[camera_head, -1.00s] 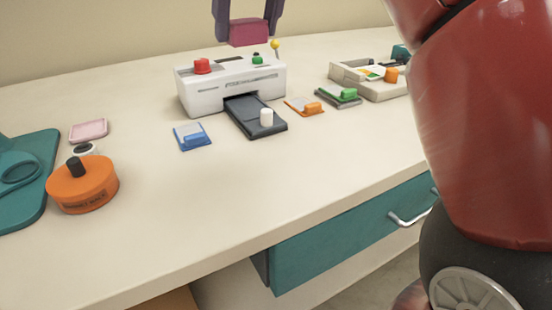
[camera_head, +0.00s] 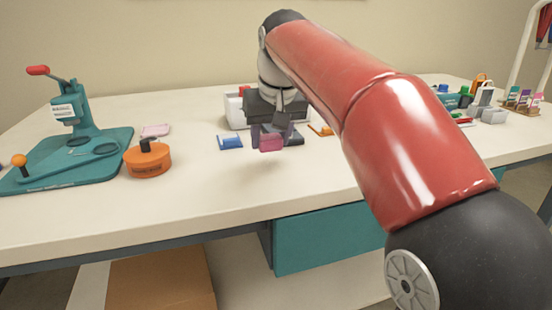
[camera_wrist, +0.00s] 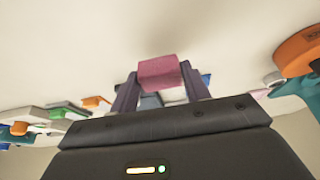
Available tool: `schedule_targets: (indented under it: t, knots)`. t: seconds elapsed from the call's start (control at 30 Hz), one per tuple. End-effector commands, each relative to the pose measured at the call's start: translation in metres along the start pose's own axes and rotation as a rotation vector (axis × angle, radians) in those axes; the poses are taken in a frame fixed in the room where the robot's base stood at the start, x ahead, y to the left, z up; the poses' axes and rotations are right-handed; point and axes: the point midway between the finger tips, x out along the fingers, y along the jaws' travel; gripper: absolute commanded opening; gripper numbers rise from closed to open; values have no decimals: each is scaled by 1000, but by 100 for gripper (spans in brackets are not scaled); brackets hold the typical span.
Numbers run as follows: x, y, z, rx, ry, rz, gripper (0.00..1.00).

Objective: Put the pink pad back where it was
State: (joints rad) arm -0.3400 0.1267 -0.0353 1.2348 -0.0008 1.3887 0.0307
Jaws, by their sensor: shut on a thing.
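My gripper (camera_head: 271,139) is shut on a small pink block (camera_head: 271,143), which I take as the pink pad. It holds the block above the table, in front of the white laminator (camera_head: 235,112). In the wrist view the block (camera_wrist: 159,72) sits between the two dark fingertips. A pale pink flat square (camera_head: 156,130) lies on the table at left, behind the orange round tin (camera_head: 147,160). I cannot tell whether this square is a pad or a marked place. My arm hides much of the laminator.
A teal press (camera_head: 75,130) on a teal base stands at far left. A blue pad (camera_head: 230,142) and an orange pad (camera_head: 321,130) lie near the laminator. More small items and a rack (camera_head: 520,100) stand at right. The table's front middle is clear.

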Motion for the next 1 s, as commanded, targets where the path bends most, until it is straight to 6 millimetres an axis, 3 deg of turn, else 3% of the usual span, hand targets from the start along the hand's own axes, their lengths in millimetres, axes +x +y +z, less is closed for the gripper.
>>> schedule_targets:
  t: [0.1,0.23,0.67,0.7,0.8,0.87,1.0]
  knots:
    - [22,-2,4,-1,0,0,25]
    - [37,-3,10,-1,0,-1,25]
    - [39,-3,11,-1,-1,0,25]
    - [38,-3,11,-1,-1,0,50]
    - [38,-3,11,-1,-1,0,64]
    - [38,-3,11,-1,-1,0,68]
    - [38,-3,11,-1,0,0,68]
